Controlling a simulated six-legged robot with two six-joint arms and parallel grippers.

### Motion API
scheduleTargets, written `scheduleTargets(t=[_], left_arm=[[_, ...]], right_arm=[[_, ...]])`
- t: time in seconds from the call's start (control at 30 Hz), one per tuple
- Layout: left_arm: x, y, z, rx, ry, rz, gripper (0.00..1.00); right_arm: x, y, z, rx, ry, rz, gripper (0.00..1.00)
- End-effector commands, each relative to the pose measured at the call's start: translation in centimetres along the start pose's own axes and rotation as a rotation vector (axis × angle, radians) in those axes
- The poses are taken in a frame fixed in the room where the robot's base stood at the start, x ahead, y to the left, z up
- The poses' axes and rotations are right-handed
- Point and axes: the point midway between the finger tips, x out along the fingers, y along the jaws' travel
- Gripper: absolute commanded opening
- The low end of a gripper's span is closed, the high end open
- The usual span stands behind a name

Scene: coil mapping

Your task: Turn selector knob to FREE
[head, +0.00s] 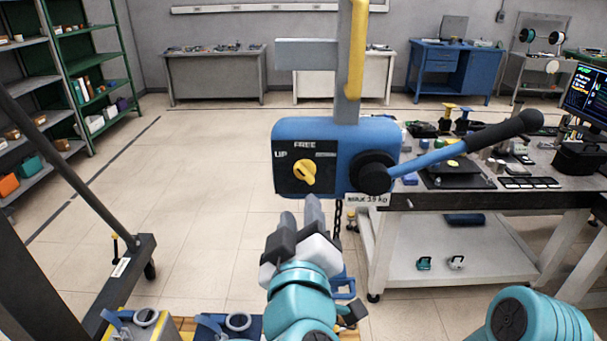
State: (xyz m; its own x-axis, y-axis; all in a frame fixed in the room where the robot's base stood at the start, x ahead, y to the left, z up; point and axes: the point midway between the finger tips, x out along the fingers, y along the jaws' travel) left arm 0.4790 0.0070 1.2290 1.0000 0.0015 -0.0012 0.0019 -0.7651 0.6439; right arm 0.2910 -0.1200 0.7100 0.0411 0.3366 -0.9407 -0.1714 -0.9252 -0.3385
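The yellow selector knob (305,172) sits on a black label plate (290,187) on the front of a blue hoist body (324,129). FREE is printed above the knob and UP to its upper left; a label on the right is too small to read. The knob is slanted, its upper end toward the left, toward UP. My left gripper (301,212) is just below the plate, fingers pointing up, apart from the knob. Its grey fingertips stand a little apart with nothing between them. My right gripper is out of view; only a teal part of my arm shows at lower right.
A blue lever with a black grip (497,130) reaches right from the hoist's black hub (373,173). A chain (338,217) hangs below the hoist, beside my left gripper. A cluttered workbench (440,202) stands at right.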

Motion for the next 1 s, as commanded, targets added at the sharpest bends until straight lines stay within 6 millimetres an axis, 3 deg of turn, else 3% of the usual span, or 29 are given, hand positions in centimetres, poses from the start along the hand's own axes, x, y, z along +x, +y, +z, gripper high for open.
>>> scheduleTargets(t=[0.2,0.4,0.6,0.87,1.0], left_arm=[[5.5,0.2,0.0,0.002,0.000,-0.004,0.39],[9.2,0.3,0.1,0.001,-0.001,0.000,0.39],[10.6,0.3,0.2,0.001,-0.002,0.002,0.39],[10.7,0.2,0.2,0.001,-0.002,0.002,0.39],[10.7,0.2,0.2,0.001,-0.001,0.002,0.00]], right_arm=[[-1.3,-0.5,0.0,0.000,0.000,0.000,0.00],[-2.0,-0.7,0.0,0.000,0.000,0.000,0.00],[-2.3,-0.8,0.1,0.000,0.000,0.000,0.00],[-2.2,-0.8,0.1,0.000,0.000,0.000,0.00],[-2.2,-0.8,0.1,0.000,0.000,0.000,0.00]])
